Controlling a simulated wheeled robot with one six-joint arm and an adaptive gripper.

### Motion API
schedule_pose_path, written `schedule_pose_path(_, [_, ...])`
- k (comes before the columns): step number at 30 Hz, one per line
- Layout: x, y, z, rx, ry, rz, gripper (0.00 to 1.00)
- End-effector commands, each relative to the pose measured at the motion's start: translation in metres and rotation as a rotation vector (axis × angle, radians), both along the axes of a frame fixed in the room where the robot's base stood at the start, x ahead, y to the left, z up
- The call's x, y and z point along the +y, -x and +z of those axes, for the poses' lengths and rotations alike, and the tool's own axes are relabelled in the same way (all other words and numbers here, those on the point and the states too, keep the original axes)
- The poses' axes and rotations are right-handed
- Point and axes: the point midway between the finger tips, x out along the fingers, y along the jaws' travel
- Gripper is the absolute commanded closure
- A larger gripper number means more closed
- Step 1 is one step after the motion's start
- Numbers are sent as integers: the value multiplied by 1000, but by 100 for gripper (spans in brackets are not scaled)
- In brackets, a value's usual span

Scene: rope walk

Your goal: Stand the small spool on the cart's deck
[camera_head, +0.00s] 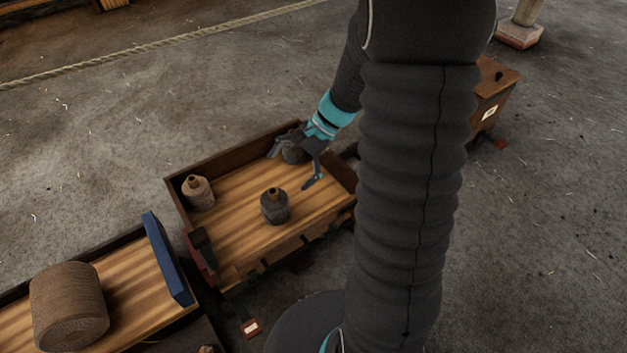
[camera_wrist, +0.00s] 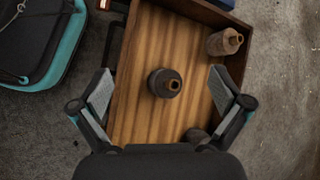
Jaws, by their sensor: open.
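Small spools stand upright on the striped wooden deck of a low-walled cart (camera_head: 240,225); the deck also fills the wrist view (camera_wrist: 140,110). A lighter brown spool (camera_head: 198,192) is in the far left corner, at upper right in the wrist view (camera_wrist: 225,42). Another dark spool (camera_head: 294,150) is by the far wall, partly hidden by my fingers. My gripper (camera_head: 295,166) is open and empty above the deck's right part.
A second wooden bed with a blue end board (camera_head: 168,258) and a large rope-wound spool (camera_head: 69,306) is at lower left. A rope (camera_head: 150,46) runs across the back. A wooden box (camera_head: 490,100) stands at right behind my arm. Bare floor lies beyond the cart.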

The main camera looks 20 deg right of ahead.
Motion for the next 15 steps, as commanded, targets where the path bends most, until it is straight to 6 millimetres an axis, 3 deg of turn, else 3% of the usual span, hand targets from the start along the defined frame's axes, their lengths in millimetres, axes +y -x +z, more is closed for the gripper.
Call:
schedule_pose_path(3, [11,19,26,-79,93,103,0])
schedule_pose_path(15, [28,86,91,-339,400,415,0])
